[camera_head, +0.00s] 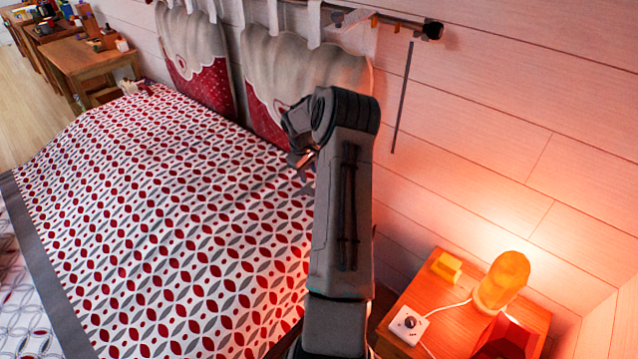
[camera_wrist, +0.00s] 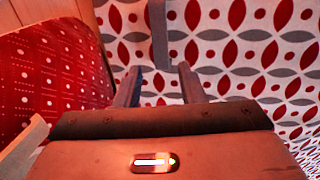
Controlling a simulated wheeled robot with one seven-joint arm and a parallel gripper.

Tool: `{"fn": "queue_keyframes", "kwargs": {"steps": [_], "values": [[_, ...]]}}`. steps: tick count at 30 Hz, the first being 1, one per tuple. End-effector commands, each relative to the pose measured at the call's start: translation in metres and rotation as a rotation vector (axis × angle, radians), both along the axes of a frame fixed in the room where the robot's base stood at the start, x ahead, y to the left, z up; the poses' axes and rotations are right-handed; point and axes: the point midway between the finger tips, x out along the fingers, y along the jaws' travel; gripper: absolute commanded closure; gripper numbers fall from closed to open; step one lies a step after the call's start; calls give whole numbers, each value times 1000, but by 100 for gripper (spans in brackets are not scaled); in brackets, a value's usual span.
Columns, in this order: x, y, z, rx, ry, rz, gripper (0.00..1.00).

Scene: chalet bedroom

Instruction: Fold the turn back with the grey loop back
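The turn back is a patterned cloth (camera_head: 165,215) with red and grey leaf shapes on white, lying over the bed. It also fills the upper part of the wrist view (camera_wrist: 245,50). A grey strip (camera_wrist: 158,35), which looks like the grey loop, runs down from the top edge of the wrist view toward the gap between my fingertips. My gripper (camera_wrist: 160,68) is open, with its two dark fingers on either side of the strip's lower end. Contact is not clear. In the head view my gripper (camera_head: 301,160) is partly hidden by my arm, over the wall-side part of the cloth.
Red and white headboard cushions (camera_head: 205,85) hang from a rail (camera_head: 400,24) behind the bed; one (camera_wrist: 50,75) is close on the left in the wrist view. A bedside table (camera_head: 455,325) holds a glowing lamp (camera_head: 502,280), a yellow block (camera_head: 446,267) and a white knob box (camera_head: 408,325).

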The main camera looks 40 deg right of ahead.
Motion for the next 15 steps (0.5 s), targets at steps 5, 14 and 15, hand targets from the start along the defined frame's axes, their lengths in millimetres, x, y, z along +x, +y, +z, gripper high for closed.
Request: {"fn": "queue_keyframes", "kwargs": {"steps": [5,14,15], "values": [[0,-6,-34,4,2,0,64],[2,-13,-75,1,1,2,64],[2,-14,-79,2,1,1,64]]}}
